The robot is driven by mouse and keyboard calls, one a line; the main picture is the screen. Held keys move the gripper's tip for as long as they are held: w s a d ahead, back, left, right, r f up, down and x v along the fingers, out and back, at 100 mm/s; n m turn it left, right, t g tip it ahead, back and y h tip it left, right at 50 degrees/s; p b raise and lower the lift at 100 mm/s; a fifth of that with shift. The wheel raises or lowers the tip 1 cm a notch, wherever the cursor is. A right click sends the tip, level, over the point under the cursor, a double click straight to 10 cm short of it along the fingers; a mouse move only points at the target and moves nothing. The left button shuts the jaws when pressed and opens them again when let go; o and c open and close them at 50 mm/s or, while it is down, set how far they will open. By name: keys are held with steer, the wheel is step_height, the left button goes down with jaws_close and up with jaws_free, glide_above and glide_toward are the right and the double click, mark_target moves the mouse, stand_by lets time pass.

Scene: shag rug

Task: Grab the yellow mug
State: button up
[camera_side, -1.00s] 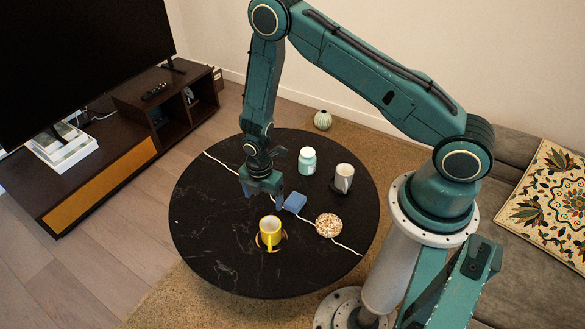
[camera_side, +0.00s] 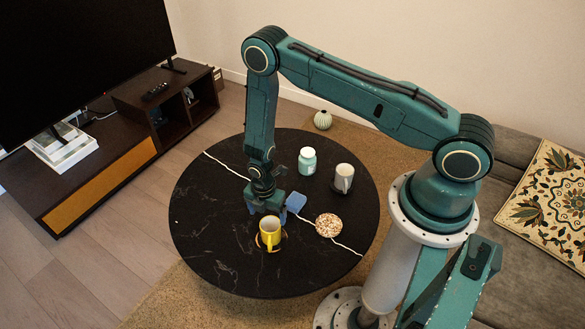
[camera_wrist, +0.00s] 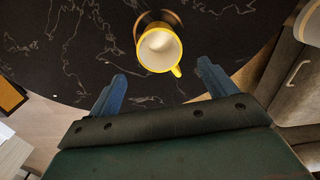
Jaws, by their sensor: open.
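The yellow mug (camera_side: 270,231) stands upright on a small round coaster on the black table, near its front middle. In the wrist view the mug (camera_wrist: 160,49) is at the top centre, with its white inside showing and its handle toward the lower right. My gripper (camera_side: 268,211) is just behind and above the mug in the side view. In the wrist view my gripper's two blue fingers (camera_wrist: 160,82) are spread wide and empty, with the mug ahead of and between them, apart from both.
The round black table (camera_side: 215,240) also holds a teal jar (camera_side: 307,161), a white mug (camera_side: 343,177) and a speckled round coaster (camera_side: 328,225), all right of my gripper. The table's left and front areas are clear. A TV cabinet (camera_side: 110,165) stands at left.

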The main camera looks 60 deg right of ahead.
mark_target(269, 227)
steer(key=shift+f, duration=1.75)
steer(key=shift+f, duration=0.1)
steer(key=shift+s+d+f, duration=0.1)
steer(key=shift+f, duration=2.4)
steer(key=c, duration=1.2)
steer(key=shift+r, duration=0.25)
step_height(269, 227, up, 20)
steer(key=shift+f, duration=0.25)
